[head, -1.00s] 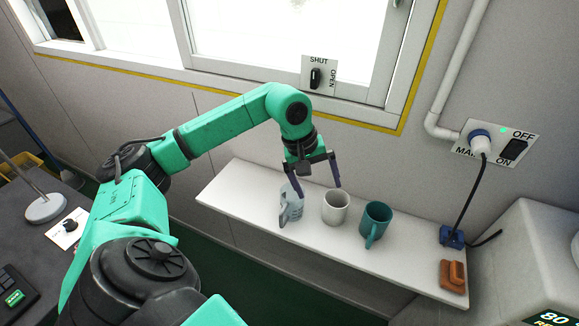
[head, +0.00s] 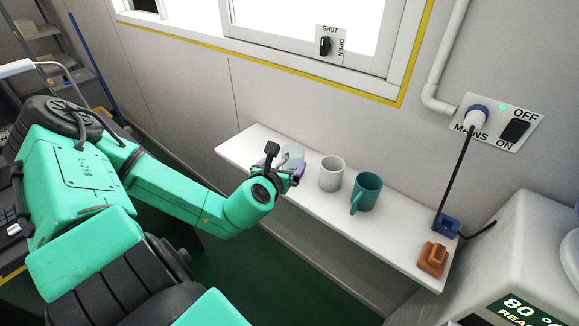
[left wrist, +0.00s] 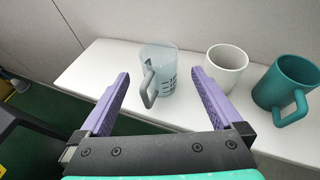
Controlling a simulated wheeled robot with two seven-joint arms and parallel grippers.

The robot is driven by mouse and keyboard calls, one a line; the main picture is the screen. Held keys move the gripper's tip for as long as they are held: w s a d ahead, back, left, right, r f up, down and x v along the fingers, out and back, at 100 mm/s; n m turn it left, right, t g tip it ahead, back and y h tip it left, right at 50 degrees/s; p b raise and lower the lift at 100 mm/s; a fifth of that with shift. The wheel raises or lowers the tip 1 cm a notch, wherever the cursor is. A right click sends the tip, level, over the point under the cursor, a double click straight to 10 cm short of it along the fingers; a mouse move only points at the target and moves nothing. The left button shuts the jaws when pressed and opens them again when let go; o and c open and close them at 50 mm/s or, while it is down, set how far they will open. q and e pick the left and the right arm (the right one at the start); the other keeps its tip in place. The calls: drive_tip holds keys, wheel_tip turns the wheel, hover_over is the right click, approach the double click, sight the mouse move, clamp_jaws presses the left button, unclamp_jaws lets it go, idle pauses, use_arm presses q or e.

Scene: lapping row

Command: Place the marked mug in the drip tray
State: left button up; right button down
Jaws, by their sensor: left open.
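A pale, see-through blue-grey mug (left wrist: 160,72) with dark printed marks and a grey handle stands upright on the white shelf (left wrist: 95,70). In the head view this mug (head: 291,155) is partly hidden by my left gripper (head: 292,172). In the left wrist view my left gripper (left wrist: 161,76) is open and empty. Its purple fingers point toward the pale mug, one to each side in the picture, with the mug a little ahead. A white mug (head: 331,173) and a teal mug (head: 366,191) stand to its right. I cannot make out a drip tray. My right gripper is not in view.
An orange-brown object (head: 433,259) and a blue plug block (head: 446,226) with a cable lie at the shelf's right end. A grey machine (head: 515,245) with a display stands at the right. The wall rises behind the shelf. The shelf's left end is clear.

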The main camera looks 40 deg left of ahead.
sight(296, 149)
use_arm(q)
drive_tip(key=x, duration=1.1)
drive_tip(key=shift+w+a+f, duration=0.1)
drive_tip(key=shift+w+a, duration=0.1)
drive_tip(key=shift+w, duration=0.05)
